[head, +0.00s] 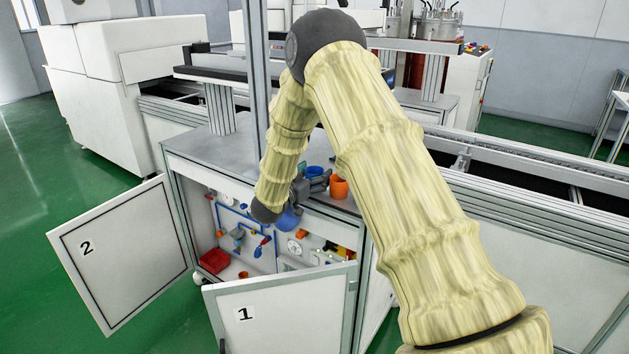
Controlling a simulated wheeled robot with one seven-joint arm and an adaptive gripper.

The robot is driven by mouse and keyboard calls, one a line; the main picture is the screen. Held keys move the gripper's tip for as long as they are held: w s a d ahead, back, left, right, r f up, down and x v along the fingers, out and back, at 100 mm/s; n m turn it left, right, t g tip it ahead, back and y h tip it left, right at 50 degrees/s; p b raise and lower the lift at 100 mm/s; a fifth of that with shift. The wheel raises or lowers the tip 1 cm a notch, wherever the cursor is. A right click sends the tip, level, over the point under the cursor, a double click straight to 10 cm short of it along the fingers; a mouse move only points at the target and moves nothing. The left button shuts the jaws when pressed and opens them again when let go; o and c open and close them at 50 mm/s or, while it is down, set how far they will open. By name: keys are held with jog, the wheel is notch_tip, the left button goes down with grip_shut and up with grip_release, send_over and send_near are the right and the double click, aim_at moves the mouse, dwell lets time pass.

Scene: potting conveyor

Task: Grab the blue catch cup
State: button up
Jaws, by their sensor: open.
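A blue cup (315,171) stands on the cabinet's grey top, just behind my gripper. My gripper (322,183) is small in the head view, and points right over the top near its front edge. Its jaws are open, and the blue cup is partly hidden behind them. I cannot tell whether the fingers touch the cup or stand around it. An orange cup (339,188) stands close to the right of the gripper's tips.
Two cabinet doors, 2 (120,254) and 1 (283,312), stand open in front. Inside are blue tubing, gauges and a red bin (214,261). A metal post (257,70) rises left of my arm. The conveyor (520,180) runs behind to the right. The top's left part is clear.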

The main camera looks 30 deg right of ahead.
jog(key=c, duration=1)
jog(key=shift+c, duration=0.2)
